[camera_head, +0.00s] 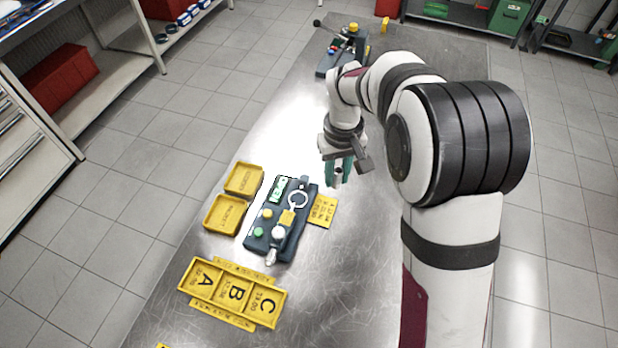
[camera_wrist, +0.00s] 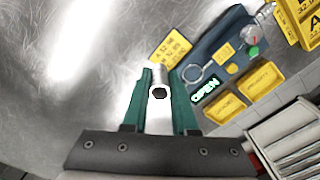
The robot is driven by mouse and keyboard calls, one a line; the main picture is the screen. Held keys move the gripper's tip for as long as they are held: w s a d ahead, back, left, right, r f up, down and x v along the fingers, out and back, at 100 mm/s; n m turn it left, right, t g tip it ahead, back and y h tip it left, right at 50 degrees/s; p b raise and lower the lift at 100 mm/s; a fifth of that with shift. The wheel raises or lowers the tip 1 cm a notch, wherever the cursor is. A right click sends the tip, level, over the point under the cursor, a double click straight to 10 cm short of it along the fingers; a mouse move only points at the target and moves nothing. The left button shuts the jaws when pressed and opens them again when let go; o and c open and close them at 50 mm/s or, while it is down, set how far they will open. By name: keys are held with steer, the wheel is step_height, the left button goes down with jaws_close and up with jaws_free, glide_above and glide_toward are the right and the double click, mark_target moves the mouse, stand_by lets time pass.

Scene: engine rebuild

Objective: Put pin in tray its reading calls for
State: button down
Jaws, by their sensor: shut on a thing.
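My gripper (camera_head: 341,168) has green fingers and hangs above the bench, right of the gauge. In the wrist view my gripper (camera_wrist: 160,92) is shut on a short silvery pin (camera_wrist: 159,90), whose round end faces the camera. In the head view I cannot make the pin out. The dark gauge (camera_head: 283,220) has a pale ring, and its green display (camera_wrist: 207,91) reads OPEN in the wrist view. The yellow tray (camera_head: 236,292) has compartments A, B and C, all looking empty. Two separate yellow trays (camera_head: 243,180) (camera_head: 226,213) stand left of the gauge.
A yellow card (camera_head: 323,210) with small print lies at the gauge's right edge. A dark fixture with a lever (camera_head: 341,52) stands at the bench's far end. The metal bench (camera_head: 345,290) is clear right of the lettered tray. Shelves and a red bin (camera_head: 58,78) stand at left.

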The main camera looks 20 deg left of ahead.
steer(key=d+r, duration=0.2)
steer(key=d, duration=0.1)
steer(key=n, duration=0.5)
glide_above(245, 181)
step_height(245, 181, down, 9)
steer(key=shift+w+r, duration=0.1)
steer(key=shift+r, duration=0.1)
steer(key=shift+f, duration=2.05)
steer(key=shift+f, duration=0.1)
